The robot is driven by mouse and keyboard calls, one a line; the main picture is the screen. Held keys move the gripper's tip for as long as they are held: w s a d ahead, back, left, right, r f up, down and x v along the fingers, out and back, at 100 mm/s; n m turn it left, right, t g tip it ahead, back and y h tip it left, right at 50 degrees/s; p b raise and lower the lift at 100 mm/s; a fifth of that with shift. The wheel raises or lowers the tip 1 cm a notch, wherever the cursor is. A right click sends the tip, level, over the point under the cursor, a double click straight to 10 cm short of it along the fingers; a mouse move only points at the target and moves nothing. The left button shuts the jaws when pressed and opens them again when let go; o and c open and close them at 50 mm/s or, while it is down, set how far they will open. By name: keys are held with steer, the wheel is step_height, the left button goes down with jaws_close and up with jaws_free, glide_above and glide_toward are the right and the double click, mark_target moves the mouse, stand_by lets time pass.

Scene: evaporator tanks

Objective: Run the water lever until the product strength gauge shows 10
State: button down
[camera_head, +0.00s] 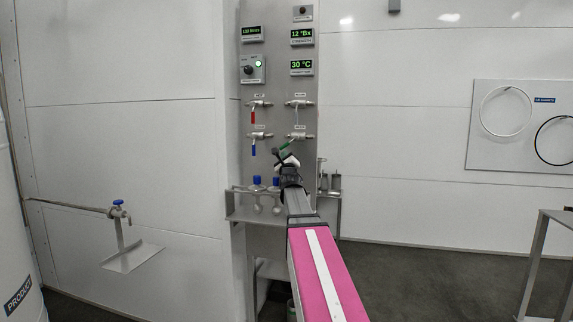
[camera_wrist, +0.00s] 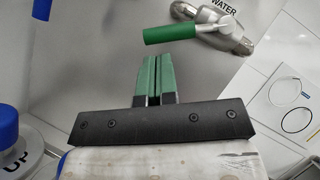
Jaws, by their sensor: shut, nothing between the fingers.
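The product strength gauge (camera_head: 302,37) on the steel panel reads 12 °Bx in green digits. The water lever (camera_head: 285,147) is a green handle on a metal valve, slanting down and to the left. In the wrist view the green handle (camera_wrist: 170,33) lies just beyond my fingertips, under the label WATER (camera_wrist: 222,5). My gripper (camera_wrist: 155,60) has its two green fingers together, with nothing between them. A small gap shows between fingertips and handle there; I cannot tell its depth. In the head view my gripper (camera_head: 282,156) is just below the lever, partly hidden by my wrist.
A red lever (camera_head: 253,117) and a blue lever (camera_head: 254,150) hang down on the panel's left. A 30 °C display (camera_head: 301,67) and a knob box (camera_head: 252,70) sit above. Blue-capped items (camera_head: 257,181) stand on a shelf (camera_head: 237,216) below.

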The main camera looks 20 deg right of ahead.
steer(key=shift+x, duration=0.85)
steer(key=shift+w+a+r+m+h, duration=0.15)
steer(key=shift+a+m+h, duration=0.05)
steer(key=shift+m+h, duration=0.3)
steer(key=shift+w+a+r+m+h, duration=0.15)
steer(key=shift+m+h, duration=0.25)
steer(key=shift+m, duration=0.2)
steer(key=shift+w+a+r+m+h, duration=0.1)
steer(key=shift+a+r+m+h, duration=0.1)
steer(key=shift+m+h, duration=0.3)
steer(key=shift+w+a+r+m+g+h, duration=0.1)
steer(key=shift+w+a+r+m+h, duration=0.15)
steer(key=shift+m+h, duration=0.35)
steer(key=shift+a+r+m+g+h, duration=0.15)
steer(key=shift+r+m+h, duration=0.25)
steer(key=shift+m, duration=0.45)
steer(key=shift+w+a+r+m+g+h, duration=0.1)
steer(key=shift+w+a+r+m+h, duration=0.2)
steer(key=shift+m, duration=0.45)
steer(key=shift+s, duration=0.1)
